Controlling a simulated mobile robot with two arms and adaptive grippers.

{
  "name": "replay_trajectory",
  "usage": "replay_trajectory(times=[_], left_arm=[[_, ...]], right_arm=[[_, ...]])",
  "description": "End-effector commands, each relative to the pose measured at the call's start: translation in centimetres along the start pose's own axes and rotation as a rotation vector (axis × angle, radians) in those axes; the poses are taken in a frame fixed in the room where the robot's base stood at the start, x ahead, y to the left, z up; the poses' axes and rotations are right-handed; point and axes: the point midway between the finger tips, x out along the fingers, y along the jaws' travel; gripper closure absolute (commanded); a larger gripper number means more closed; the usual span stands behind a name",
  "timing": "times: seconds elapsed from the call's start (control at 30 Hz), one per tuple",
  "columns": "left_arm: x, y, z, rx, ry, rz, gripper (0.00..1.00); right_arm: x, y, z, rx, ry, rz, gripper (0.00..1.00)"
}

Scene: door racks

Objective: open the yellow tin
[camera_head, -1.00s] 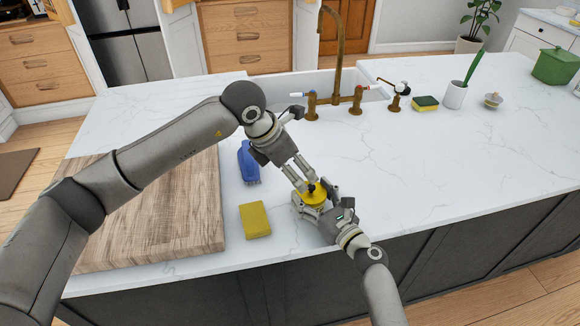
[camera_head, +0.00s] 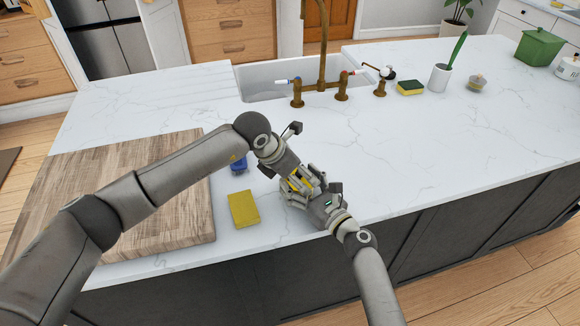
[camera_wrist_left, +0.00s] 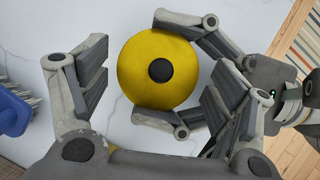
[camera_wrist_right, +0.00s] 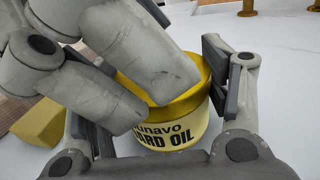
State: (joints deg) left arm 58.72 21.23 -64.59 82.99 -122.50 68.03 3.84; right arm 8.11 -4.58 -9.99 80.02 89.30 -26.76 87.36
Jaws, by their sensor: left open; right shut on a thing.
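The yellow tin (camera_wrist_right: 170,126) is upright, with a label on its side, in the right wrist view. Its round yellow lid (camera_wrist_left: 140,75) with a black knob (camera_wrist_left: 161,70) shows from above in the left wrist view, and the lid looks seated on the tin. My right gripper (camera_wrist_right: 165,105) is shut around the tin's body. My left gripper (camera_wrist_left: 155,85) is open just over the lid, with its fingers on either side and apart from the knob. In the head view my left gripper (camera_head: 300,182) and right gripper (camera_head: 306,197) hide most of the tin.
A yellow block (camera_head: 243,209) and a partly hidden blue brush (camera_head: 238,165) lie left of the tin. A wooden board (camera_head: 130,200) lies further left. The sink and brass tap (camera_head: 321,50) are behind.

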Motion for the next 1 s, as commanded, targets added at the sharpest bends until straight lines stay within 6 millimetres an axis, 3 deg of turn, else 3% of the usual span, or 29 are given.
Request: replay_trajectory(times=[0.37,0.67,1.0], left_arm=[[0.69,-0.03,-0.01,0.002,0.0,0.0,0.17],[0.67,-0.02,-0.01,0.001,0.0,0.0,0.53],[0.1,-0.01,0.38,0.002,-0.002,0.001,0.57]], right_arm=[[0.0,-0.05,0.01,0.0,0.0,-0.001,0.73],[0.0,-0.04,0.01,0.0,0.0,-0.001,0.73],[-0.01,-0.04,0.0,0.0,0.0,-0.001,0.73]])
